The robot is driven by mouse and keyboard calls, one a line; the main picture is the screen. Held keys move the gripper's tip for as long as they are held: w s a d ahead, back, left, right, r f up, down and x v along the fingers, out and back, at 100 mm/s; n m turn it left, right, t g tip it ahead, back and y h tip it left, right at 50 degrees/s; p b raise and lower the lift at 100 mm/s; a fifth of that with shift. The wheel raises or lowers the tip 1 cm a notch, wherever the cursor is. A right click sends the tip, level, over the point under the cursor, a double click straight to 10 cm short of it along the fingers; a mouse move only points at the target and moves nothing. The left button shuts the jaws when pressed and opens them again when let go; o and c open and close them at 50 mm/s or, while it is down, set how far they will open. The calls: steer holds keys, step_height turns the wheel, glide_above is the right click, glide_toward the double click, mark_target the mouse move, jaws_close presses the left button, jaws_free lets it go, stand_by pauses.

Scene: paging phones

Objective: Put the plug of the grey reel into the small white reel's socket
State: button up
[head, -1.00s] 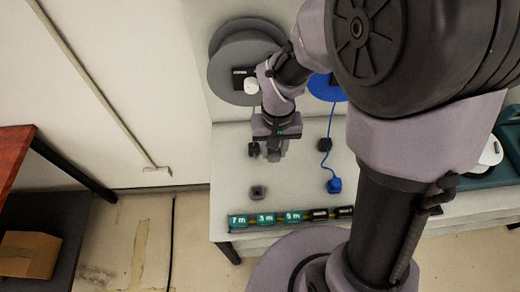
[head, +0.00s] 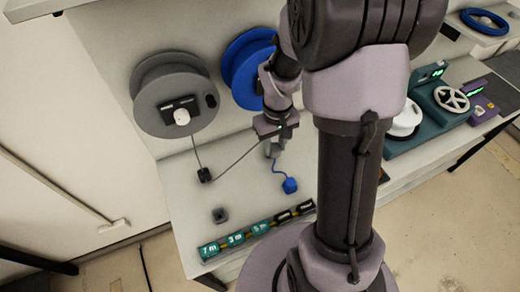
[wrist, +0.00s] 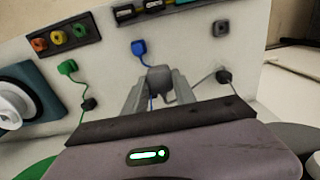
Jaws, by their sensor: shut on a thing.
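The grey reel (head: 150,112) hangs on the back panel at left in the head view. Its cable runs down to a small black block (head: 204,175), then right and up to my gripper (head: 272,149). My gripper is shut on the grey plug (wrist: 160,79), which shows between the two fingers in the wrist view. The plug is held above the bench. A small white reel (head: 407,119) stands on a teal base at the right of the head view, well apart from my gripper. It is partly cut off in the wrist view (wrist: 12,103). Its socket cannot be made out.
A blue reel (head: 240,75) hangs behind my gripper. Its blue plug (head: 290,185) lies on the bench close by. A small grey block (head: 220,215) and a row of labelled tags (head: 236,239) are near the front edge. A green plug (wrist: 68,67) shows in the wrist view.

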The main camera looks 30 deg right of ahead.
steer(key=shift+d, duration=0.35)
